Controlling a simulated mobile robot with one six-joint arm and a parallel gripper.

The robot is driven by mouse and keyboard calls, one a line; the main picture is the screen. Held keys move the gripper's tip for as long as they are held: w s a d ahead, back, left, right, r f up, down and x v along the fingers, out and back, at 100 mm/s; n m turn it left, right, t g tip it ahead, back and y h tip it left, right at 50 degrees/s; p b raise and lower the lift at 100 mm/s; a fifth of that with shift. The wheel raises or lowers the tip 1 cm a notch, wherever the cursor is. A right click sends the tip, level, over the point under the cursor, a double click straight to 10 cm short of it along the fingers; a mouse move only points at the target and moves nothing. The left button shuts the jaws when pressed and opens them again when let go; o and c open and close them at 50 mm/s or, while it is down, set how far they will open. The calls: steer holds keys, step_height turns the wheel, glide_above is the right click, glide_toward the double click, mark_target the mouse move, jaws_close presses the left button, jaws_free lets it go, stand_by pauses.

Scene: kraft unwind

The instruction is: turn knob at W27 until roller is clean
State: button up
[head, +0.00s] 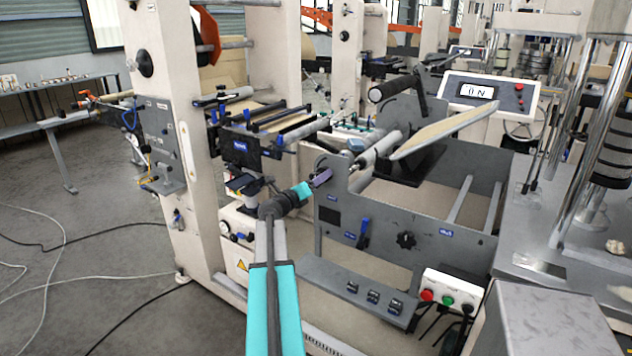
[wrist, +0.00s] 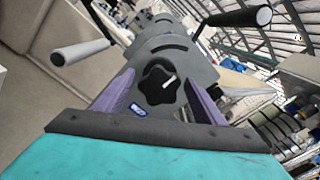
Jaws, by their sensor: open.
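A black lobed knob (wrist: 158,85) with a white pointer mark sits on a grey plate with a curved slot in the wrist view. A small blue label (wrist: 138,110), too small to read, is just below it. My gripper (wrist: 160,78) is open, with one purple finger on each side of the knob; I cannot tell whether they touch it. In the head view my gripper (head: 321,179) is at the end of the machine's upper frame, and this knob is hidden or too small to tell. A pale roller (head: 376,149) lies just behind; its cleanness cannot be told.
Another black knob (head: 405,240) is on the grey side panel (head: 470,255) below. A black-handled bar (head: 392,89) and a tilted tan board (head: 443,130) stand behind. A button box (head: 449,298) is at lower right. Cables lie on the floor at left.

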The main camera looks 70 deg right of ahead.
steer(key=shift+c, duration=0.4)
steer(key=c, duration=1)
steer(key=shift+f+m+b, duration=0.1)
steer(key=shift+m+b, duration=1.6)
steer(key=shift+b, duration=0.05)
steer(key=shift+m+b, duration=1.9)
steer(key=shift+b, duration=0.15)
steer(key=shift+m+b, duration=1.4)
steer(key=shift+b, duration=0.1)
steer(key=shift+m+b, duration=2.6)
steer(key=shift+b, duration=0.25)
steer(key=o, duration=1.1)
